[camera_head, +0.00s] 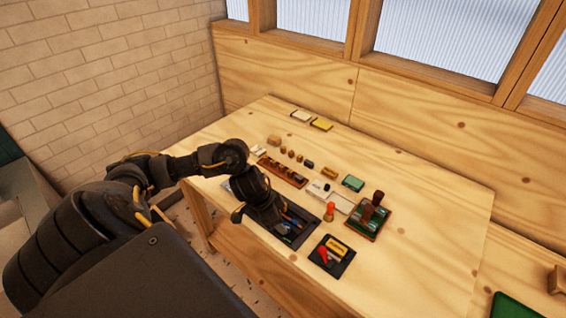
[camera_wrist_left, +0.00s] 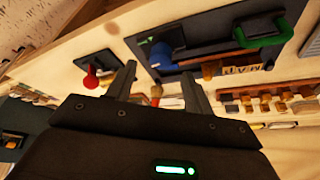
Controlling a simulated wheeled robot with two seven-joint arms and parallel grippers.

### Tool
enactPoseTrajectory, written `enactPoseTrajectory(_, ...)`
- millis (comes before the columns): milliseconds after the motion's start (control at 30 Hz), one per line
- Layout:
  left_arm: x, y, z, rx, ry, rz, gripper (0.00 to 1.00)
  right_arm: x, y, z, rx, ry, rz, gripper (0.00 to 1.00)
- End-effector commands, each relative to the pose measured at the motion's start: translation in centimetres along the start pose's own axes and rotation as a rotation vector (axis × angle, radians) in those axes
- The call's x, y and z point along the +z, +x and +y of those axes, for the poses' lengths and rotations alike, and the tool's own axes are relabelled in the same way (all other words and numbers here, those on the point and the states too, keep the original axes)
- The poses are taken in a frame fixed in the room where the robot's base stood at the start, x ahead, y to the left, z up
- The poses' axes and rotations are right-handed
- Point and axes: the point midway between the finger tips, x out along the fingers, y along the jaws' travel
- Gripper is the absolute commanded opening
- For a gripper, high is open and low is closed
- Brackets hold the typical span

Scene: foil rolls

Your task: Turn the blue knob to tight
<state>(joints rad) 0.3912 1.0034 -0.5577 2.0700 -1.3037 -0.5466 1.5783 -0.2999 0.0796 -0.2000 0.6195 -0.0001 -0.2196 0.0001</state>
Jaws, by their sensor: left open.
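The blue knob (camera_wrist_left: 163,55) shows in the left wrist view on a dark panel (camera_wrist_left: 205,30), near a small green mark. My left gripper (camera_wrist_left: 158,72) is open, its two fingers apart, with the knob showing beyond and between the tips. I see no contact with it. In the head view my left gripper (camera_head: 258,214) is over the dark panel (camera_head: 305,225) at the table's front edge and hides part of it. The blue knob is not clear there. My right gripper is not in view.
A green handle (camera_wrist_left: 270,35) stands on the same panel. A smaller dark plate (camera_head: 345,264) with a red part (camera_head: 322,252) lies to the right. A wooden rack (camera_head: 283,172), an orange-red piece (camera_head: 329,211) and a green board (camera_head: 369,222) stand nearby. The table's right side is clear.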

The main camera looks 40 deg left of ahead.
Motion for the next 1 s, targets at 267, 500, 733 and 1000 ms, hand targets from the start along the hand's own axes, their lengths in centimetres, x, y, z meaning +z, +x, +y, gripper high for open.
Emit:
enactPoseTrajectory(267,0.0,3.6,0.0,0.0,-0.001,0.001,0.52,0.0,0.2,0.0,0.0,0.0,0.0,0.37)
enactPoseTrajectory(500,0.0,4.1,0.0,-0.001,0.001,0.0,0.52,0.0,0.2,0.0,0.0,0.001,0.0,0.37)
enactPoseTrajectory(733,0.0,4.1,0.0,-0.001,0.001,0.001,0.4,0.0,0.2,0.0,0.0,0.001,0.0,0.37)
enactPoseTrajectory(1000,0.0,4.1,0.0,-0.001,0.001,0.001,0.07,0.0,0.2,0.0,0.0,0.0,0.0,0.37)
